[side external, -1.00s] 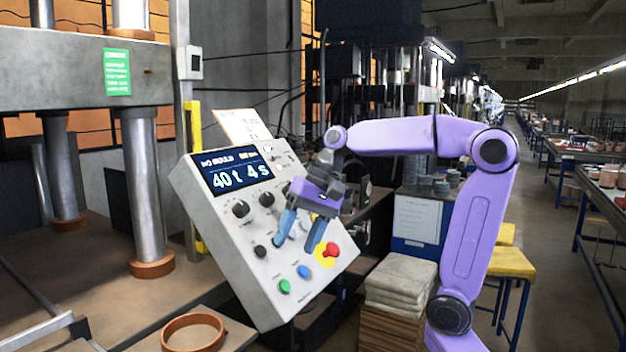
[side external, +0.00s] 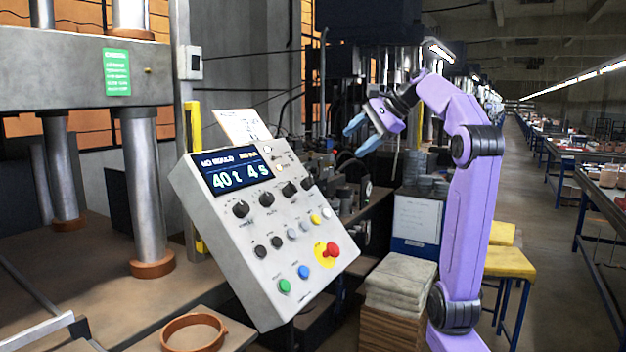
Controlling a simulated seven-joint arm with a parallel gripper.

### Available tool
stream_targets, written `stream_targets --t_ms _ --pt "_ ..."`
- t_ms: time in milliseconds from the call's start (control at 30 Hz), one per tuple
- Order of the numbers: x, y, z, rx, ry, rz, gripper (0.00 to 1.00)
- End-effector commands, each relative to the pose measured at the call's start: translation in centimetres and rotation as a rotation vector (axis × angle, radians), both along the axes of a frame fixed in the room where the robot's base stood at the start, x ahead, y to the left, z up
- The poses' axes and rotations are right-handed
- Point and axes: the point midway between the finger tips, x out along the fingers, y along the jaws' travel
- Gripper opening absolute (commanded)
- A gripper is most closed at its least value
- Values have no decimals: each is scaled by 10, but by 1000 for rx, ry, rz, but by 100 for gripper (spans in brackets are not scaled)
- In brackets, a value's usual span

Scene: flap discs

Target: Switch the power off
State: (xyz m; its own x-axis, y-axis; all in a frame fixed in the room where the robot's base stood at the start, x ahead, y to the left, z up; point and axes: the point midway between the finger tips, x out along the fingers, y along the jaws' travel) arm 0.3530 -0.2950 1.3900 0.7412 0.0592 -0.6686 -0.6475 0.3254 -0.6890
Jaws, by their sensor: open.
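A grey control panel (side external: 240,235) stands tilted in the middle of the side external view. Its display (side external: 236,170) is lit and reads 40 t 4 s. Black rotary knobs (side external: 241,209) sit in a row under the display. Lower down are a green button (side external: 284,286), a blue button (side external: 304,272) and a red mushroom button (side external: 332,249) on a yellow surround. Which control is the power switch is too small to read. My gripper (side external: 361,135) is open and empty, with blue fingertips, raised up and right of the panel and apart from it.
A press with metal columns (side external: 145,190) stands at the left. A brown ring (side external: 193,331) lies on the table at the front. Stacked grey sheets (side external: 398,280) and yellow stools (side external: 508,262) are on the right. The space before the panel is clear.

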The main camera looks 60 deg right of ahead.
Motion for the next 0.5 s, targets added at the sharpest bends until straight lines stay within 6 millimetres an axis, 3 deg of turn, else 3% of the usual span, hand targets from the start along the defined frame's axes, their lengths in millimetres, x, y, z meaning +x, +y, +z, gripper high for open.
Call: stream_targets --t_ms 500 --pt "65 8 -60 2 6 8 60"
